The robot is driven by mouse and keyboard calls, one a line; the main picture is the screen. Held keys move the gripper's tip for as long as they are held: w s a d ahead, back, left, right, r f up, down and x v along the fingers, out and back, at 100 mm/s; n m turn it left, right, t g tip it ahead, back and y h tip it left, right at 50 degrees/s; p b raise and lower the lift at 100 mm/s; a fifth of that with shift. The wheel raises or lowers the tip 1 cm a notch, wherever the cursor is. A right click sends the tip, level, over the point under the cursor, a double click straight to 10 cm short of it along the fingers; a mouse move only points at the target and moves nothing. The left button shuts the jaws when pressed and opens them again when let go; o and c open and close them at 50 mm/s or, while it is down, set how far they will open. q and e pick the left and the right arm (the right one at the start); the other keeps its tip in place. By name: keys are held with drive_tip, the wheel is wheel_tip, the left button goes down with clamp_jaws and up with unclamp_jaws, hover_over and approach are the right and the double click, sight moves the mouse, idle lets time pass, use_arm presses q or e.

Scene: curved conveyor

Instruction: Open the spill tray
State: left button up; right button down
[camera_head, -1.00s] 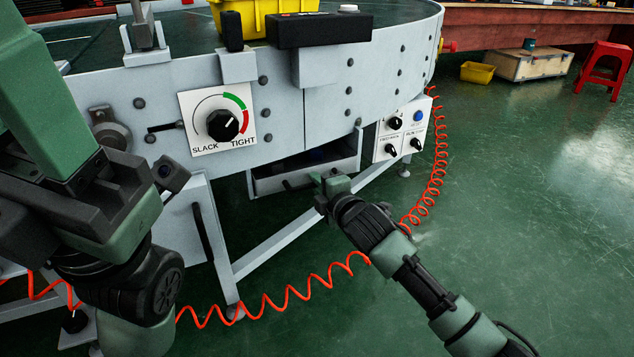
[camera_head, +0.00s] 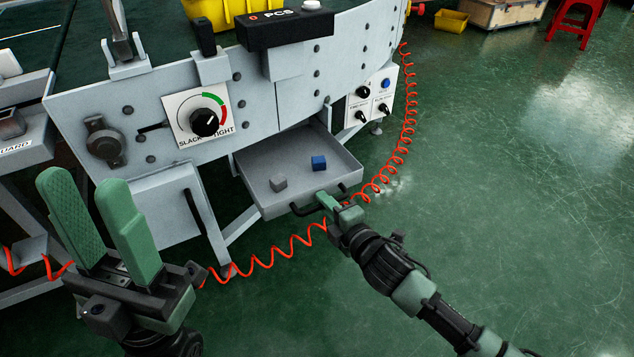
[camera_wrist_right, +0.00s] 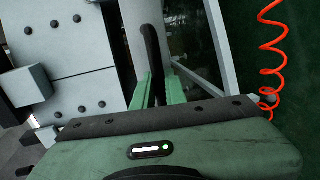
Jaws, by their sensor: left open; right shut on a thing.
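The spill tray (camera_head: 262,194) is a grey open drawer that sticks out from under the conveyor frame. A grey cube (camera_head: 278,183) and a blue cube (camera_head: 319,163) lie in it. My right gripper (camera_head: 332,206) is shut on the tray's dark handle (camera_head: 309,207) at the tray's front. In the right wrist view the green fingers (camera_wrist_right: 159,90) stand on either side of a dark bar-shaped handle (camera_wrist_right: 152,55). My left gripper (camera_head: 103,222) is open and empty, fingers up, left of the tray and in front of a grey cabinet door.
A coiled red hose (camera_head: 283,251) runs below the tray and up its right side. A tension dial (camera_head: 204,122) and a switch panel (camera_head: 373,98) are on the conveyor's side. The green floor (camera_head: 500,180) at right is clear.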

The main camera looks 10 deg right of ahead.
drive_tip(key=shift+s+d+f, duration=0.1)
drive_tip(key=shift+s+d, duration=0.1)
drive_tip(key=shift+s, duration=0.35)
drive_tip(key=c, duration=1.7)
unclamp_jaws()
drive_tip(key=shift+c, duration=0.2)
drive_tip(key=p+v, duration=0.3)
drive_tip(key=v, duration=0.5)
drive_tip(key=shift+w, duration=0.1)
